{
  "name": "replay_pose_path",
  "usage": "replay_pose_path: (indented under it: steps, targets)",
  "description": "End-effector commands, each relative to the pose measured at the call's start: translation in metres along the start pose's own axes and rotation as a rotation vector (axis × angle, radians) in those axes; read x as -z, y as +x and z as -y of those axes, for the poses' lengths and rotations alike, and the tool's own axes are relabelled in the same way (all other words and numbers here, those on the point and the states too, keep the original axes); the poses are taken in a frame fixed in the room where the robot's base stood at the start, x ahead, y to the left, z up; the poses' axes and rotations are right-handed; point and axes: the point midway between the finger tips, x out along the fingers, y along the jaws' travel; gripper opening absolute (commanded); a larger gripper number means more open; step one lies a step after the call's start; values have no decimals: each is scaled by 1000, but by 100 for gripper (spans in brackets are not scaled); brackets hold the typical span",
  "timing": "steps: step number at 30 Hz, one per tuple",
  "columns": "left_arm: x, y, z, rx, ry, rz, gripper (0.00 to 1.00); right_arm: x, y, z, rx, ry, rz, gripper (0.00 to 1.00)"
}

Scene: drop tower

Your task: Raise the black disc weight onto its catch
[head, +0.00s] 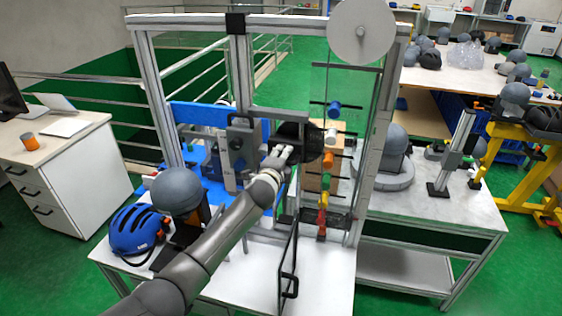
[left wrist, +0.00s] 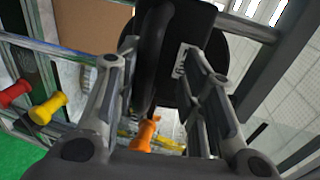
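The black disc weight (head: 289,131) is inside the drop tower frame, at mid height, beside a grey carriage (head: 240,143). My left gripper (head: 285,151) is at the front of the disc, and the arm hides part of it. In the left wrist view, the black disc (left wrist: 185,18) fills the space between and beyond the fingertips of my left gripper (left wrist: 158,58). One finger is on each side of a thick black edge. Whether both fingers press on it cannot be told. The catch cannot be made out clearly. My right gripper is not in view.
Coloured knobs, including a blue one (head: 334,109) and an orange one (head: 328,160), stand in a column right of the disc. A pale round wheel (head: 361,32) is above. An open framed door (head: 289,262) stands below. A blue helmet (head: 137,230) lies front left.

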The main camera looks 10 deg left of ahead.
Motion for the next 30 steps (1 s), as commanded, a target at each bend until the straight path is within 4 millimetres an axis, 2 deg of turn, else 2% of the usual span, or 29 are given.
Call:
replay_pose_path:
  steps: [8, 24, 30]
  targets:
    - [0, -18, -1, 0, 0, 0, 35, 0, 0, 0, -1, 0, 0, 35]
    - [0, -91, -1, -1, 1, -2, 35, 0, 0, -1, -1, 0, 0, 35]
    - [0, -111, -1, -1, 0, 0, 35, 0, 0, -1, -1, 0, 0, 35]
